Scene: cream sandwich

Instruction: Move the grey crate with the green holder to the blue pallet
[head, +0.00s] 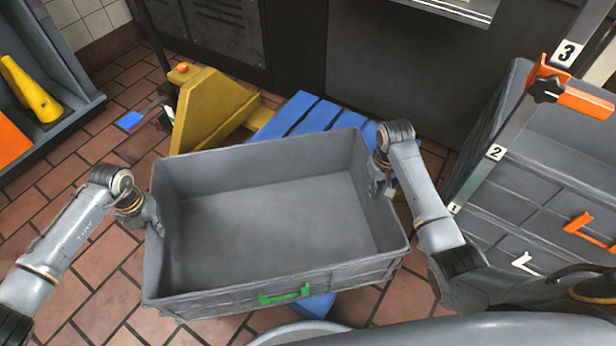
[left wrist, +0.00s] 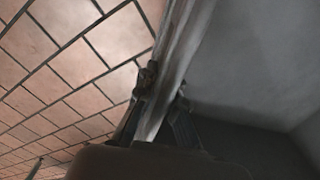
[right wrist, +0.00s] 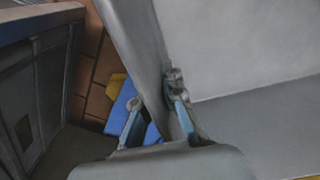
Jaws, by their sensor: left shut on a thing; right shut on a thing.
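The grey crate (head: 275,287) with the green holder (head: 285,294) on its near side is empty and held between my two arms in the head view. My left gripper (head: 152,222) is shut on its left rim; the left wrist view shows the fingers either side of the crate wall (left wrist: 175,75). My right gripper (head: 380,185) is shut on its right rim, and the crate wall (right wrist: 145,60) shows between the fingers in the right wrist view. The blue pallet (head: 305,115) lies behind the crate, partly hidden by it.
A yellow pallet jack (head: 207,108) stands behind the crate at the left of the pallet. A rack of grey crates (head: 540,185) with orange and white holders is at right. A shelf with a yellow cone (head: 32,90) is at far left. Tiled floor (head: 100,250) is open at left.

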